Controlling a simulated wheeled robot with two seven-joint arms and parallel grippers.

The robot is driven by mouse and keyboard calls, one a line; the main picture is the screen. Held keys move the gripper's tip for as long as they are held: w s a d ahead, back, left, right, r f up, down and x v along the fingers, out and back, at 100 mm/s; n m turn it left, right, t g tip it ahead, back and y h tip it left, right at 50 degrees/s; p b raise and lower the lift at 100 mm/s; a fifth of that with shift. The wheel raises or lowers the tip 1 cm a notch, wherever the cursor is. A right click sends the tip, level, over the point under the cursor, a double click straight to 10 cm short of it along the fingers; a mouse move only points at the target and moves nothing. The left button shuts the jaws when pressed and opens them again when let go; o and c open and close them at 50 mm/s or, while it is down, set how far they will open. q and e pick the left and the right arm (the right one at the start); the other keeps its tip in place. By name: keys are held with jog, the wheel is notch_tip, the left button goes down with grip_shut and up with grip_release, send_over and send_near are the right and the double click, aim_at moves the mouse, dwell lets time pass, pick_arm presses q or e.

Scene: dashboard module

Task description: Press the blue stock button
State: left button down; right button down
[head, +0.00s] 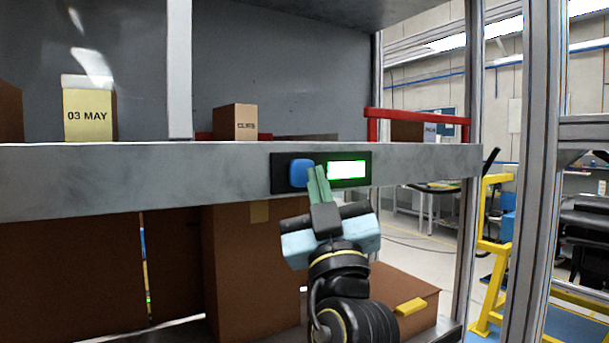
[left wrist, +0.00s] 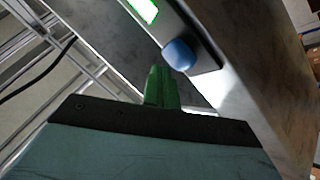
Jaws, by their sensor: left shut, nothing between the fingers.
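The blue stock button (head: 299,172) sits on a black panel (head: 279,174) on the front edge of the grey shelf, left of a lit green-and-white display (head: 347,169). My left gripper (head: 318,182) is shut and empty, its green fingertips just right of and slightly below the button in the head view. In the left wrist view the blue button (left wrist: 179,54) shows beyond the green fingers (left wrist: 160,88), with a visible gap in the picture. Whether the tips touch the panel in depth I cannot tell. My right gripper is not in view.
The grey shelf (head: 130,180) carries a box labelled 03 MAY (head: 90,112), a small brown box (head: 235,122) and a red frame (head: 420,113). Large brown boxes (head: 70,270) stand below. A metal post (head: 538,170) rises at the right.

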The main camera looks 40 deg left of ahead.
pick_arm(q)
jog(key=d, duration=0.1)
jog(key=s+d+b, duration=0.1)
jog(key=d, duration=0.1)
jog(key=s+d+b, duration=0.1)
jog(key=shift+d, duration=0.35)
dwell(0.8)
